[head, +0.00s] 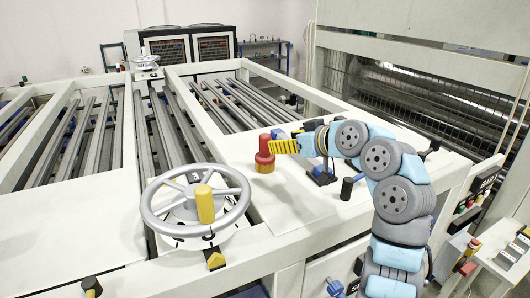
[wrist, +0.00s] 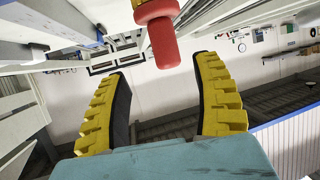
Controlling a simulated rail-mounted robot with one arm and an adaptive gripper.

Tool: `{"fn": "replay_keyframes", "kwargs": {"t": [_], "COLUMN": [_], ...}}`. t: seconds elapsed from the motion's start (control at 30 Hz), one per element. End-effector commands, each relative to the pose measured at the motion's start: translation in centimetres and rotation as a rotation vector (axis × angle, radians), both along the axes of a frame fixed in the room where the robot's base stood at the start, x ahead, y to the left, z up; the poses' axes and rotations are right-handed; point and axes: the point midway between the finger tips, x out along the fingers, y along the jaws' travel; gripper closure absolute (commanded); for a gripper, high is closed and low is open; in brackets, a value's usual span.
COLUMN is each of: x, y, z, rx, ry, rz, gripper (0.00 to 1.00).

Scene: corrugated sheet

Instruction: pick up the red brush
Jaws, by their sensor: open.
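In the wrist view the red piece (wrist: 163,42) shows at the top centre, between the lines of the two fingers. My gripper (head: 272,147) has ridged yellow fingers and reaches in from the right, with its tips close beside the red piece. In the wrist view my gripper (wrist: 162,70) is open, with nothing held. Whether a finger touches the red piece cannot be told.
A grey handwheel (head: 160,219) with a yellow knob (head: 204,204) stands to the left. A black knob (head: 347,189) stands near my arm. Grey rollers (head: 160,130) lie behind between white beams. The white top (head: 305,205) in front of the red piece is clear.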

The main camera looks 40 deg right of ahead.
Motion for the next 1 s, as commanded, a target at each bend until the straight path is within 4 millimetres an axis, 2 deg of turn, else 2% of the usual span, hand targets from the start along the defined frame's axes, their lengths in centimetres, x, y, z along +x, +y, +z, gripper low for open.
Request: {"fn": "replay_keyframes", "kwargs": {"t": [0.13, 0.47, 0.77, 1.0], "x": [1.7, 3.3, 6.7, 7.1], "y": [0.1, 0.3, 0.8, 0.8], "z": [-0.7, -1.3, -2.7, -3.1], "rx": [0.003, 0.004, 0.0, -0.002], "ry": [0.003, 0.002, 0.001, 0.0], "rz": [0.002, 0.001, 0.0, -0.001], "gripper": [0.34, 0.34, 0.34, 0.34]}}
